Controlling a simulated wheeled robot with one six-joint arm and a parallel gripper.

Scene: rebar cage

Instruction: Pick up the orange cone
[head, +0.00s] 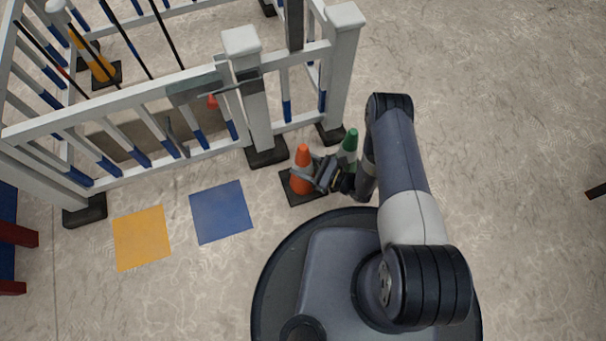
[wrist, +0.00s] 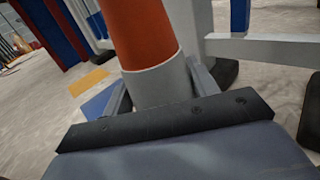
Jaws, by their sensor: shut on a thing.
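The orange cone (head: 303,157) stands upright on its dark square base at the foot of the white fence. Its orange upper part (wrist: 141,32) and a pale grey band fill the middle of the wrist view. My gripper (head: 304,176) reaches it from the right and is shut on the cone, one finger on each side of the grey band. The base seems to rest on the floor, but I cannot tell for certain whether it is lifted.
A green cone (head: 350,143) stands close behind my gripper. The white fence (head: 110,106) with blue-ended bars runs behind. A yellow cone (head: 97,66) stands inside it. Blue (head: 221,211) and yellow (head: 142,237) floor squares lie at left. The floor at right is mostly clear.

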